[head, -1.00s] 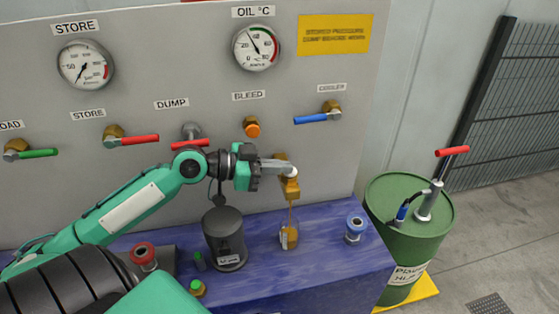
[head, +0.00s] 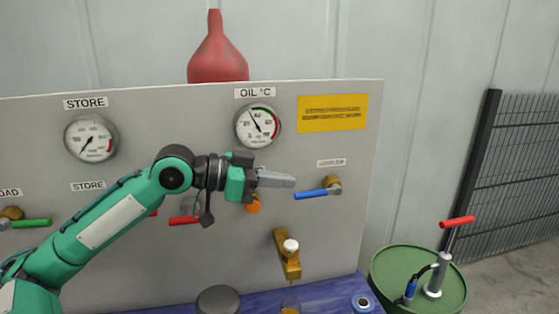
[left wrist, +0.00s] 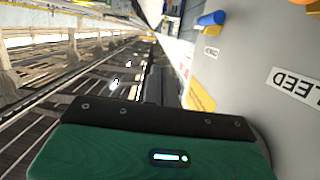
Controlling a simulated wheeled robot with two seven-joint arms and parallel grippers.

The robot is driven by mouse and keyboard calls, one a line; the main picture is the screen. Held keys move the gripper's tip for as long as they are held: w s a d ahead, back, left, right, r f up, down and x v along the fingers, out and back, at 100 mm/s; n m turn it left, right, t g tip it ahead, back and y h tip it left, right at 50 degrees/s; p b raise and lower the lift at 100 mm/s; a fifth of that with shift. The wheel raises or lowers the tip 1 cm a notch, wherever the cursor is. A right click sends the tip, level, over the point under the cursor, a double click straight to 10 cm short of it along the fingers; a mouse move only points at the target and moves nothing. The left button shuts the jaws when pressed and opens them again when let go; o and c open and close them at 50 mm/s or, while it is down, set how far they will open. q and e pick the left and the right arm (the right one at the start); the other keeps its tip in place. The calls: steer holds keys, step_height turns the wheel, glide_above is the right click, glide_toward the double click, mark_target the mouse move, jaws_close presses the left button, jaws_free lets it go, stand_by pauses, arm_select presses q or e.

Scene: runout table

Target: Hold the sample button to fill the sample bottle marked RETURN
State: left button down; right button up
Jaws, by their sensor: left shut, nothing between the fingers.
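The brass sample valve with its pale round button (head: 291,246) is on the lower part of the grey panel in the head view. The top of the sample bottle (head: 290,308) shows below it at the bottom edge; its mark is out of view. No stream shows between the valve and the bottle. My left gripper (head: 292,181) is shut and empty, above the button and apart from it, in front of the panel near the orange bleed knob (head: 253,205). In the left wrist view the gripper's green body fills the bottom. My right gripper is not in view.
The blue cooler lever (head: 318,193) is just right of my left gripper, and the red dump lever (head: 185,220) is to its left. A dark lidded can (head: 218,300) and a blue-rimmed fitting (head: 363,304) stand below. A green drum (head: 400,262) with a hand pump is at the right.

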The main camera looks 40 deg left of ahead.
arm_select(q)
steer(key=shift+r, duration=2.3)
